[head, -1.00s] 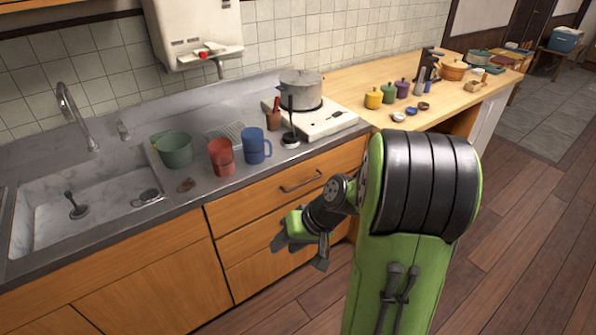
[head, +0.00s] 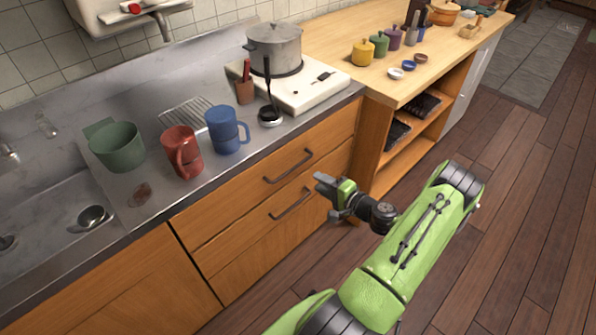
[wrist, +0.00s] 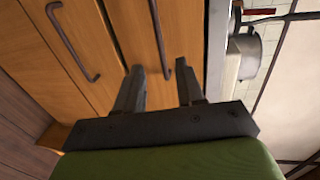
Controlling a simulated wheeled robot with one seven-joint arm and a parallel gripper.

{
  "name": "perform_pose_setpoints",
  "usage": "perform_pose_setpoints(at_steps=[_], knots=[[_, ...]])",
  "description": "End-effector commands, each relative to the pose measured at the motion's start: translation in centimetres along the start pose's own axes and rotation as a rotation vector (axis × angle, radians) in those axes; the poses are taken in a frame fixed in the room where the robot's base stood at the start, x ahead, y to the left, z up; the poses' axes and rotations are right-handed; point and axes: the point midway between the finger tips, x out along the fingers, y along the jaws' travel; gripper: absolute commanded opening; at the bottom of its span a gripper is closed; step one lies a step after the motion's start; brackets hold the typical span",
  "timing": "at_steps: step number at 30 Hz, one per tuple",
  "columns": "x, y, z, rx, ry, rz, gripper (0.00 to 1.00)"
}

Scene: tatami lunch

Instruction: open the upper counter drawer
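The upper counter drawer (head: 225,208) is a wooden front just under the grey countertop, and it looks closed. Its dark bar handle (head: 289,169) shows in the head view. In the wrist view this handle (wrist: 158,40) runs down the picture, its lower end lying between the fingertips in line of sight. My gripper (head: 322,189) is in front of the drawers, right of the handles. In the wrist view its two fingers (wrist: 159,68) are spread apart with nothing held. I cannot tell whether they touch the handle.
A lower drawer with its own dark handle (head: 290,204) sits directly below. The countertop (head: 150,215) holds a red mug (head: 181,152), a blue mug (head: 224,130), a green pot (head: 118,147) and a stove with a pot (head: 273,48). Open wooden floor (head: 510,200) lies to the right.

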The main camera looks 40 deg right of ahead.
Motion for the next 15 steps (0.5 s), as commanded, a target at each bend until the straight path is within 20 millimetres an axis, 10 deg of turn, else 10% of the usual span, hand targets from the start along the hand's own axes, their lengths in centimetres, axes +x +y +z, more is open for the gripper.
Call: perform_pose_setpoints(at_steps=[15], knots=[[9.9, 0.1, 0.1, -0.001, -0.002, 0.001, 0.38]])
